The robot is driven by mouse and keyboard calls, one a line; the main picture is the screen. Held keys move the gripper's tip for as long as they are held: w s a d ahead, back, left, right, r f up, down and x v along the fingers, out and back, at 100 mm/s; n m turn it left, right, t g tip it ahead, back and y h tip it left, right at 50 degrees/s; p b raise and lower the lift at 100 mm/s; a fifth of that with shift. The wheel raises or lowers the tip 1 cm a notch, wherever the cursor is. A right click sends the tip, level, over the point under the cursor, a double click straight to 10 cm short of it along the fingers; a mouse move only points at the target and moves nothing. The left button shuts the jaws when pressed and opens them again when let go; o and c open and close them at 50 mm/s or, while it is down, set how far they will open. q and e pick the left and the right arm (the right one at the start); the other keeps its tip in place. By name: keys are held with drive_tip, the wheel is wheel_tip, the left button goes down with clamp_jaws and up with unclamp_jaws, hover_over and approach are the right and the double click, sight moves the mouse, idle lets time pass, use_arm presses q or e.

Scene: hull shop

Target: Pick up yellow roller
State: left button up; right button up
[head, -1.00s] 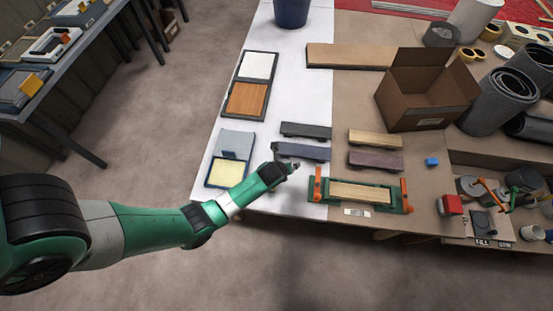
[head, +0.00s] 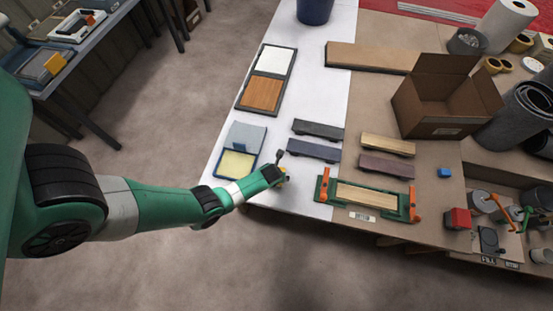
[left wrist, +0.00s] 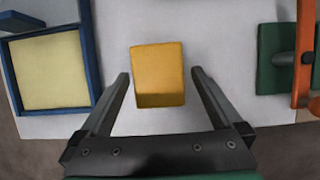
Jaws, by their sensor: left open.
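The yellow roller (left wrist: 159,72) shows in the left wrist view as a yellow block with rounded corners on the white table surface. It lies between the two fingers of my left gripper (left wrist: 160,78), with a gap to each finger. The fingers are open and not touching it. The rest is hidden by the gripper. My right gripper is not in view.
A blue-framed tray with a pale yellow pad (head: 236,164) is left of the gripper. A green clamp frame with orange ends (head: 368,210) is to the right. Dark sanding-block-like bars (head: 313,150) lie just behind. The table's front edge is close.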

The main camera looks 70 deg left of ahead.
use_arm(q)
drive_tip(key=b+x, duration=0.3)
drive_tip(key=x, duration=0.2)
drive_tip(key=shift+a+f+b, duration=0.1)
drive_tip(key=shift+a+b, duration=0.05)
drive_tip(key=shift+b, duration=0.25)
clamp_jaws()
